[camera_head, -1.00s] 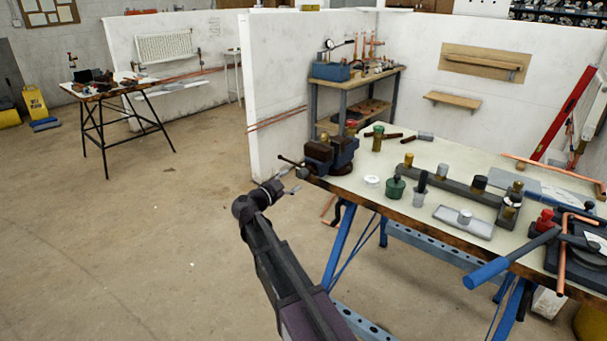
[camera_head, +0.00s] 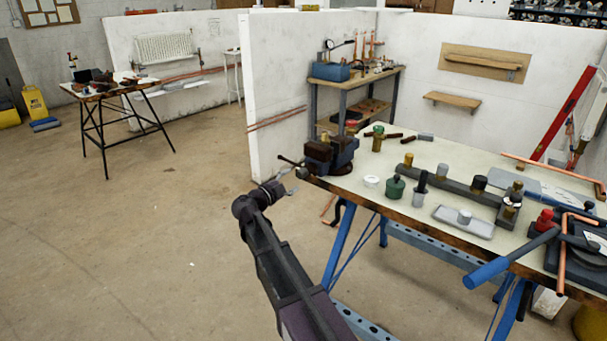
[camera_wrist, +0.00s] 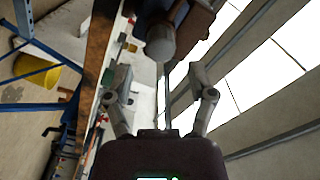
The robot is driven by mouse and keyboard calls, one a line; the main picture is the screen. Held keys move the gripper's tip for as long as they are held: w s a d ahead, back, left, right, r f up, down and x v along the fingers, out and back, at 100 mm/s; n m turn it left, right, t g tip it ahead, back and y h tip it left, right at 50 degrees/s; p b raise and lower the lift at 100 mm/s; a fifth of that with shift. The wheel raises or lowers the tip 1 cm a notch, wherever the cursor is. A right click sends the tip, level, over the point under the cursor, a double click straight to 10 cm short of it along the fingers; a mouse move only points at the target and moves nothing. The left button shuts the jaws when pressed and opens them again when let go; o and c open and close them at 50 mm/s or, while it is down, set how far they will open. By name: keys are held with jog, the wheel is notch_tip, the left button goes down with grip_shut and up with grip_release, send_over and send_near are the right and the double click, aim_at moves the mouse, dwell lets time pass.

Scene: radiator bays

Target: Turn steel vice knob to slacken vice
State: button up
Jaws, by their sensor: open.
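The dark vice (camera_head: 328,157) with its blue body stands at the near left corner of the workbench. Its steel knob (camera_head: 302,173) is at the front end of the screw, with a thin dark bar (camera_head: 288,160) reaching out to the left. My gripper (camera_head: 289,181) is just in front of and below the knob. In the wrist view my gripper (camera_wrist: 160,72) is open, with its fingers apart on either side. The rounded knob (camera_wrist: 160,42) is ahead, between and beyond the fingertips. A thin steel rod (camera_wrist: 168,95) runs between the fingers, apparently untouched.
The workbench (camera_head: 400,198) carries a green pot (camera_head: 395,187), a grey tray (camera_head: 463,221) and a blue-handled pipe bender (camera_head: 487,273) to the right. Blue bench legs (camera_head: 347,245) stand below. The floor left of the bench is clear.

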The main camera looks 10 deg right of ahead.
aim_at(299, 175)
jog(key=shift+w+d, duration=0.1)
jog(key=shift+x, duration=2.45)
grip_shut()
